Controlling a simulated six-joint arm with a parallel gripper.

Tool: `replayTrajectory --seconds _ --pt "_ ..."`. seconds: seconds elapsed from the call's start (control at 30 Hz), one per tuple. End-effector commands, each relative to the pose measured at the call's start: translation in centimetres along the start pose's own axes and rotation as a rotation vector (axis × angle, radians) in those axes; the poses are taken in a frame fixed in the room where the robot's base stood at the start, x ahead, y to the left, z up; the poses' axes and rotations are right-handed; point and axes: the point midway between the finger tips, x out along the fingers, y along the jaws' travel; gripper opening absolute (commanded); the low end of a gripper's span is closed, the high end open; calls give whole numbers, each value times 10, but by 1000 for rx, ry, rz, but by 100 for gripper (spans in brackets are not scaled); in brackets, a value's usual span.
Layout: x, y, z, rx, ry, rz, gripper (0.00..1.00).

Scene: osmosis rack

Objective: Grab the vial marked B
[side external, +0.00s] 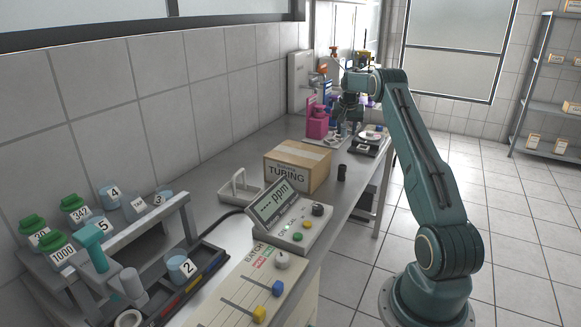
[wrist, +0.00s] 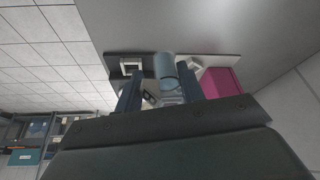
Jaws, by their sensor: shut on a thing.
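My gripper (side external: 349,112) is at the far end of the bench, low over a group of small vessels. In the wrist view my gripper (wrist: 160,82) has its two dark fingers on either side of a pale blue-grey cylindrical vial (wrist: 164,65), and it is shut on it. No letter can be read on this vial, so I cannot tell whether it is marked B. In the side view small vials (side external: 343,129) stand just below the gripper, too small to read. Whether the held vial still touches its stand is hidden.
A magenta block (side external: 317,124) stands left of my gripper; it also shows in the wrist view (wrist: 222,81). A dark device with a pale dish (side external: 369,137) is to the right. A TUBING box (side external: 297,165) and a ppm meter (side external: 290,217) stand nearer on the bench.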

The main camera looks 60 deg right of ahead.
Motion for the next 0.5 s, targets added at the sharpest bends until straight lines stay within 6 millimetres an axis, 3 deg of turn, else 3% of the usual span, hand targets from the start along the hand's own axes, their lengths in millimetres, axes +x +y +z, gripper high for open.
replayTrajectory --seconds 0.2,0.5 --pt "-48 -1 -20 1 4 -2 17" --pt "-83 0 -35 0 1 1 17"
